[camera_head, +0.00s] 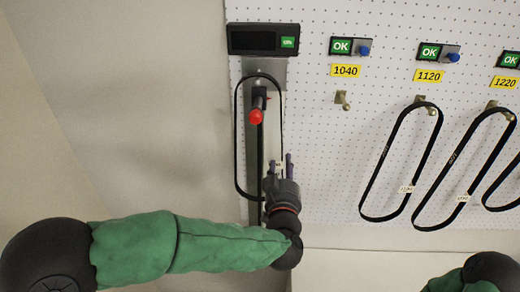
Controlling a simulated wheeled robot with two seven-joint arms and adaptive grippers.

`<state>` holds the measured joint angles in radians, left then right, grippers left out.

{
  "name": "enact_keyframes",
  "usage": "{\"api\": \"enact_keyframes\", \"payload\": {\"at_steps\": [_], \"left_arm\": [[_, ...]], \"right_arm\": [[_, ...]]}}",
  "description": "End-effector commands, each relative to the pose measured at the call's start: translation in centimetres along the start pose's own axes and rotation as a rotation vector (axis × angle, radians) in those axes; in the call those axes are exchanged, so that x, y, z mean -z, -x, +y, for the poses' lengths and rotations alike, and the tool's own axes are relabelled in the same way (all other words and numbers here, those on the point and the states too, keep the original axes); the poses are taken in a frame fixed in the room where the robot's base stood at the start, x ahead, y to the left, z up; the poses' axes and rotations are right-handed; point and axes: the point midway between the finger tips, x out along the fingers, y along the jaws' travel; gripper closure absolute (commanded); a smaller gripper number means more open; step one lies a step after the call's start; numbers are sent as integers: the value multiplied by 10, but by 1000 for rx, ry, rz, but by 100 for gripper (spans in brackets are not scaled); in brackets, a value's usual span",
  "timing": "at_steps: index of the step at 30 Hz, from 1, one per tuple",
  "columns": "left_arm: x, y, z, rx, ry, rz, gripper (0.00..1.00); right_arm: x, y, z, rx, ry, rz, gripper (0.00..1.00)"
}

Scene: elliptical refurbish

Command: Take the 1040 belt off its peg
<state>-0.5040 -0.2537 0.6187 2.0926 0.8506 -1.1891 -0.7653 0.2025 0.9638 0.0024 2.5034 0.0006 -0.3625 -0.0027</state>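The peg (343,101) under the yellow 1040 label (346,71) is bare, with no belt on it. A black belt loop (239,140) hangs on the fixture at the left of the pegboard, around its upright bar. My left gripper (280,160) is at the loop's lower right side, fingers pointing up. Its fingertips stand apart, with the belt's right strand and a small pale tag seen between them. Whether they touch the belt I cannot tell. Part of the loop's lower right is hidden behind the gripper. My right gripper is out of view.
The fixture has a dark display (263,39) with a green panel and a red-tipped handle (256,116). Belts hang under 1120 (373,180) and 1220 (440,182). OK boxes with blue buttons sit above the labels. The board below the 1040 peg is clear.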

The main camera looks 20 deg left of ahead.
Motion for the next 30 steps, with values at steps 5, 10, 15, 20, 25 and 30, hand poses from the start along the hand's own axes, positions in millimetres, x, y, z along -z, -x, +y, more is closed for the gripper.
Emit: {"api": "enact_keyframes", "payload": {"at_steps": [5, 10, 15, 20, 25, 30], "left_arm": [[1, -28, 0, 1, 1, -2, 61], [1, -40, 0, -1, 1, -1, 61], [6, -55, -1, 0, 0, -2, 61], [10, -77, -1, 0, 1, -2, 61], [9, -91, -1, -2, 1, 0, 61], [8, -92, -1, -3, 1, 0, 61]], "right_arm": [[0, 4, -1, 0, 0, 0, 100], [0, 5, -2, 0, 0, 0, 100], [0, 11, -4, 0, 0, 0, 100], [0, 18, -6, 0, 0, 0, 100], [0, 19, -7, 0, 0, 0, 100], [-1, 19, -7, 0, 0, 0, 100]]}}
